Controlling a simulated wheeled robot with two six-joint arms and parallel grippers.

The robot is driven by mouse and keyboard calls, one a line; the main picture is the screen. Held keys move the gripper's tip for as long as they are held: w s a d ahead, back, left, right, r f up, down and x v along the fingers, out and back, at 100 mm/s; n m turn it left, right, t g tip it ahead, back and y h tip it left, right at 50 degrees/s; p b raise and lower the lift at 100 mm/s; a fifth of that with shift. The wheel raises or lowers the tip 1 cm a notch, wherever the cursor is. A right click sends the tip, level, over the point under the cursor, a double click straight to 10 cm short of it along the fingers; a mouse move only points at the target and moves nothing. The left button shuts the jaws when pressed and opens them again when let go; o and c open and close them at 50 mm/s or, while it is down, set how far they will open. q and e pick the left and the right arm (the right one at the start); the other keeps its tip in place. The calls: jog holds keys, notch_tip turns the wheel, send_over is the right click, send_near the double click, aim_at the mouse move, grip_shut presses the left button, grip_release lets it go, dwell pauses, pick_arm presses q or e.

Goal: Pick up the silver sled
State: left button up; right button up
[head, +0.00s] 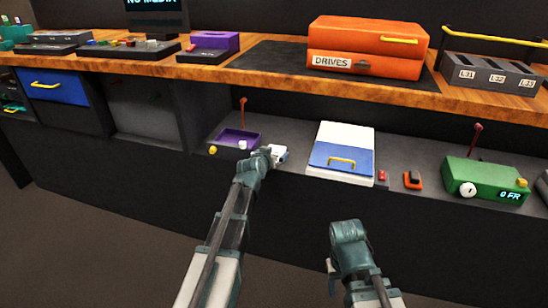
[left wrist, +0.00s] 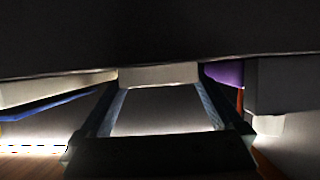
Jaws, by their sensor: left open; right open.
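A small pale silver block, which looks like the silver sled (head: 281,154), sits at the front edge of the lower shelf, between the purple tray and the white-and-blue box. My left gripper (head: 268,155) is right at it and partly covers it. In the left wrist view a pale grey block (left wrist: 158,74) lies between the far ends of my two open fingers; I cannot tell whether they touch it. My right gripper (head: 338,268) is low in the head view, in front of the shelf, away from the sled and holding nothing visible.
A purple tray (head: 238,139) is left of the sled. A white box with a blue front (head: 335,160) is close on the right. The wooden bench edge (head: 280,80) overhangs behind.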

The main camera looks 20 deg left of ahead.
pick_arm(q)
jog(key=shift+s, duration=0.1)
jog(key=c, duration=1.3)
jog(key=shift+o, duration=0.2)
jog(key=shift+r, duration=0.1)
